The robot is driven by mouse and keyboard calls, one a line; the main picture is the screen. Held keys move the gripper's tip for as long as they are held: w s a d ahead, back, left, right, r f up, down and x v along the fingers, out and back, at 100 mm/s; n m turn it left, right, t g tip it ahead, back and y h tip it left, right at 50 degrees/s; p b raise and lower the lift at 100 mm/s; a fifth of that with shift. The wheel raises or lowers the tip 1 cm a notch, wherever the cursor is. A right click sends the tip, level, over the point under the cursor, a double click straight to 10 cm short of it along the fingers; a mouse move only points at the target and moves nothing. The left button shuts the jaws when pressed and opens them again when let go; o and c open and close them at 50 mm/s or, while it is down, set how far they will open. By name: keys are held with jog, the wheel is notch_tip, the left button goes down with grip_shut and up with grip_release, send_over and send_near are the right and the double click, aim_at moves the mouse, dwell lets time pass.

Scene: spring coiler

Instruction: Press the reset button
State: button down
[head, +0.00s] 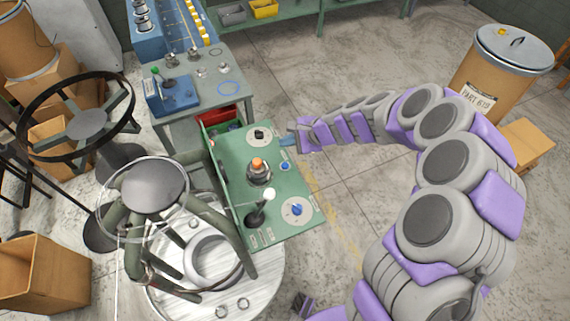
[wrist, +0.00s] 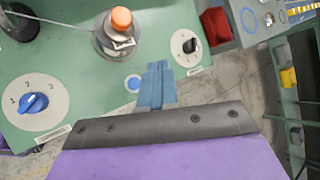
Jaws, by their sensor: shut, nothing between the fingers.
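The green control panel (head: 238,185) carries a small blue button (head: 285,166) near its right edge and a larger orange button (head: 257,163) on a grey raised base. I cannot read which of them is labelled reset. In the wrist view the blue button (wrist: 133,83) is just left of my fingertips, and the orange button (wrist: 121,18) is farther up. My gripper (head: 287,141) is shut and empty at the panel's right edge; its blue fingers (wrist: 158,85) are together. I cannot tell whether they touch the panel.
The panel also bears a black-knob dial (head: 259,135), a blue-knob dial (head: 297,209) and a white-topped lever (head: 269,194). A steel frame (head: 150,186) stands at its left. A grey table (head: 215,105) with a blue joystick box (head: 178,95) is behind. Open floor lies to the right.

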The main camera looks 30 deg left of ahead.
aim_at(288, 166)
notch_tip(288, 166, down, 9)
jog(key=b, duration=0.6)
jog(key=shift+r, duration=0.2)
jog(key=shift+f, duration=0.15)
jog(key=shift+d, duration=0.15)
jog(key=shift+f, duration=0.1)
dwell(1.5)
jog(key=shift+f, duration=0.2)
